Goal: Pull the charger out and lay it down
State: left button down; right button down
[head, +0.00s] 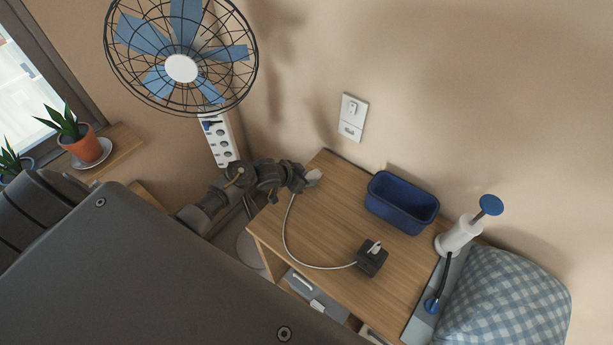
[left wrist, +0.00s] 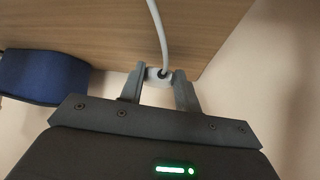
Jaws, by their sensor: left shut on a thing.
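The white charger (head: 314,177) is in my left gripper (head: 303,178), over the back left corner of the wooden cabinet top (head: 325,205). In the left wrist view, the two fingers (left wrist: 159,88) are shut on either side of the charger (left wrist: 154,73), and its cable (left wrist: 156,25) runs away over the wood. The charger is apart from the wall sockets. I cannot tell whether it touches the wood. The cable (head: 288,232) curves across the top to a dark cube (head: 372,259) with a white piece on it. My right gripper is not in view.
A blue bin (head: 402,203) stands right of the gripper, and a white pump bottle (head: 458,236) is farther right. A white power strip (head: 219,139) and a caged fan (head: 181,68) are at the left. A wall socket plate (head: 352,117) is behind. The cabinet's middle is mostly clear.

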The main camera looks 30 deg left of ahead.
pick_arm(q)
jog(key=shift+f, duration=0.35)
jog(key=c, duration=0.9)
grip_release()
jog(key=v, duration=1.1)
